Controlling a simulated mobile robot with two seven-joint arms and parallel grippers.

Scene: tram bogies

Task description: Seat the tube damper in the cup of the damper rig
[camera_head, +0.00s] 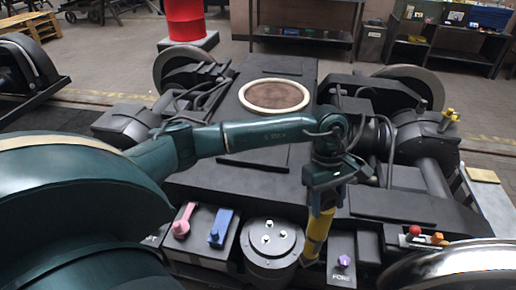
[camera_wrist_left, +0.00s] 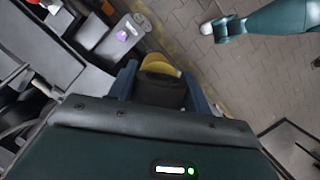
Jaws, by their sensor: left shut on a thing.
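In the left wrist view the damper (camera_wrist_left: 160,72) shows as a yellow and dark piece between the two fingers of the left gripper (camera_wrist_left: 163,88). The damper's lower end is between a round grey bolted housing and a box with a purple knob. I cannot make out the rig's cup there, nor whether the damper touches anything.
The round grey housing (camera_head: 270,258) stands left of the damper. The box with the purple knob (camera_head: 343,262) stands right. Further left, a box carries a pink lever (camera_head: 182,221) and a blue lever (camera_head: 221,228). A large wheel (camera_head: 450,268) fills the lower right.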

